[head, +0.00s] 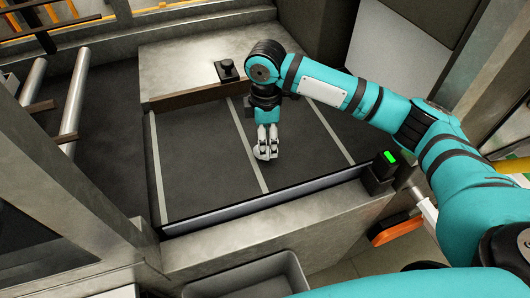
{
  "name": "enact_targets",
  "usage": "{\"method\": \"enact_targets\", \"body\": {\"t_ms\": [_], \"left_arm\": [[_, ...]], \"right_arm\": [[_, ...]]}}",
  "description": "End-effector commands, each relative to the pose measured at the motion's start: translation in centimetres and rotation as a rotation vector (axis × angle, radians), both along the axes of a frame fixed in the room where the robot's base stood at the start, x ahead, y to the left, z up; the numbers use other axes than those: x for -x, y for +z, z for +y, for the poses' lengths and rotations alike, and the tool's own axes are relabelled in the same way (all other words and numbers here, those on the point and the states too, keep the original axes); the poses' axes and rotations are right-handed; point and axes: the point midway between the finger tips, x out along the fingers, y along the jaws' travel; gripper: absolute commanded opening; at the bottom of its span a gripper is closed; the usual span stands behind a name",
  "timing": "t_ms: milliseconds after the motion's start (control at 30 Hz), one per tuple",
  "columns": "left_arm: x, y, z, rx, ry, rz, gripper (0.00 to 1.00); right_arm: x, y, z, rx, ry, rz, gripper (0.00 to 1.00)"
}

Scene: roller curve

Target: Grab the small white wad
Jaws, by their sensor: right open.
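My right arm reaches in from the right, and its gripper (266,146) points down over the dark belt. The gripper is open. A small pale, rounded shape, likely the white wad (262,154), shows right at the fingertips, low on the belt. The fingers partly cover it, and I cannot tell whether they touch it. My left gripper is not in view.
The dark belt (195,160) has pale cross stripes and a metal rim in front. A black knob (227,69) stands on the metal housing behind. A post with a green light (390,157) is at the right. A grey bin (245,280) sits at the front.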

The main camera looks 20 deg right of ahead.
Motion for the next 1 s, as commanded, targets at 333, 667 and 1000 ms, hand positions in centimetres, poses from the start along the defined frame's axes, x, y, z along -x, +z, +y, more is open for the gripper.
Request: {"method": "enact_targets", "body": {"t_ms": [333,667,1000], "left_arm": [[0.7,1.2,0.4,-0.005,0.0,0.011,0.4],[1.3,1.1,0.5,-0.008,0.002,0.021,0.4],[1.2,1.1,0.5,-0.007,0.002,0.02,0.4]], "right_arm": [[0.3,-4.4,0.2,0.002,0.0,0.002,0.67],[0.3,-4.6,0.2,0.002,0.0,0.001,0.57],[0.3,-4.6,0.2,0.001,0.0,0.001,0.23]]}}
